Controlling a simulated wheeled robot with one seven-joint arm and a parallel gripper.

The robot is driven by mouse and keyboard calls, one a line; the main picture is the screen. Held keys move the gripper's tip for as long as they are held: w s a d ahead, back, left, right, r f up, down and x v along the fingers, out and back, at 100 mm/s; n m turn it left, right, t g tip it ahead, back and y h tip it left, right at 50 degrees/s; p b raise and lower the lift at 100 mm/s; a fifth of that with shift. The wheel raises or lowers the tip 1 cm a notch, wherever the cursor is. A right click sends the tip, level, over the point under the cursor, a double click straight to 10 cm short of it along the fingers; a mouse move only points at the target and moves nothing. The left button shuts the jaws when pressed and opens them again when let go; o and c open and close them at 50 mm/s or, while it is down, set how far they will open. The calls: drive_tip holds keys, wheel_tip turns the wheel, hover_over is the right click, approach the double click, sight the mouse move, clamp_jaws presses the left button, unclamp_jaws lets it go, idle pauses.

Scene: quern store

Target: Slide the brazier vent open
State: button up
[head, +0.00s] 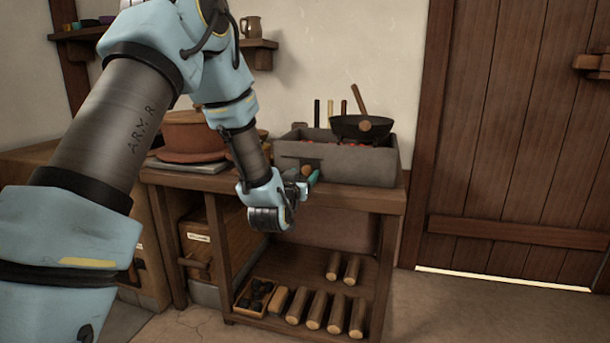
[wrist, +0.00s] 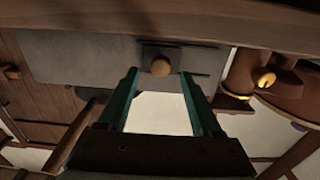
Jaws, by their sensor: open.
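The brazier (head: 350,172) is a grey box with red coals, standing on the wooden table. In the wrist view its grey front (wrist: 85,58) carries a darker vent plate (wrist: 205,58) between thin rails, with a round wooden knob (wrist: 161,67). My gripper (head: 308,178) is at the brazier's front left and hides much of the vent in the head view. In the wrist view my gripper (wrist: 158,73) is open, its two teal fingers on either side of the knob in the picture. I cannot tell whether they reach around it or stop short.
A black pan (head: 358,127) with a wooden handle sits over the brazier. A brown lidded pot (head: 187,134) stands to its left. The table edge (head: 370,199) runs just below the brazier front. Logs (head: 316,310) lie on the lower shelf. The floor at right is clear before a wooden door (head: 510,140).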

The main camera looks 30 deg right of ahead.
sight(308, 169)
drive_tip(key=shift+x, duration=1.1)
clamp_jaws()
idle(0.7)
